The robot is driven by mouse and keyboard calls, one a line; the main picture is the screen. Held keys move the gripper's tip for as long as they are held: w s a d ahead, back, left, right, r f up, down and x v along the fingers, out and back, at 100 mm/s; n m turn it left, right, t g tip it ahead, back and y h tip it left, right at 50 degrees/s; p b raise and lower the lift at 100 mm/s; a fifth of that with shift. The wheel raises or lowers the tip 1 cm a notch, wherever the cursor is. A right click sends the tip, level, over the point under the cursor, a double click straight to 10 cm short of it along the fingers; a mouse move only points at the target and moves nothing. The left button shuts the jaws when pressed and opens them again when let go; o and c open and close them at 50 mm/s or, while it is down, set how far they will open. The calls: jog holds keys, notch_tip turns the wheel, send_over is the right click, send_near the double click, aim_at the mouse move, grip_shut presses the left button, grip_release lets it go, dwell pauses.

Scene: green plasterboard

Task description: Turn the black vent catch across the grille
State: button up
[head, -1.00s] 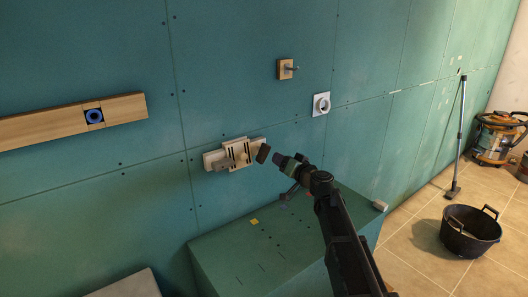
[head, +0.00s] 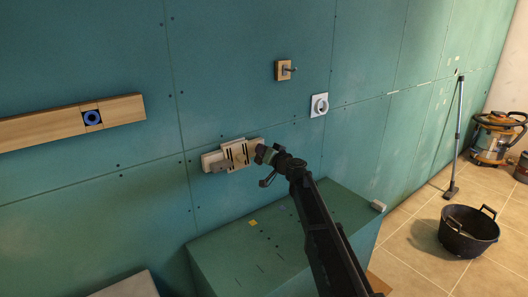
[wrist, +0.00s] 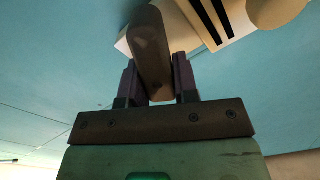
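The pale grille (head: 236,154) with dark slots is mounted on the green wall, and a corner of it shows at the top of the wrist view (wrist: 215,20). The dark vent catch (wrist: 150,45) is a long rounded bar beside the grille, upright in the wrist view. My gripper (wrist: 156,75) has one purple finger on each side of the catch's near end. No clear gap shows between fingers and bar, but I cannot tell whether they grip it. In the head view my gripper (head: 264,155) is at the grille's right end and hides the catch.
A green box-like ledge (head: 230,245) stands below the grille. A wooden rail (head: 40,127) is at left. A black tub (head: 467,232) stands on the floor.

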jog(key=shift+c, duration=1.1)
jog(key=m, duration=0.5)
jog(key=shift+w+d+f, duration=0.1)
jog(key=shift+d+f, duration=0.05)
jog(key=shift+f, duration=0.05)
jog(key=m, duration=0.6)
jog(key=shift+f+m+b, duration=0.2)
jog(key=shift+m+b, duration=0.2)
jog(key=o, duration=0.9)
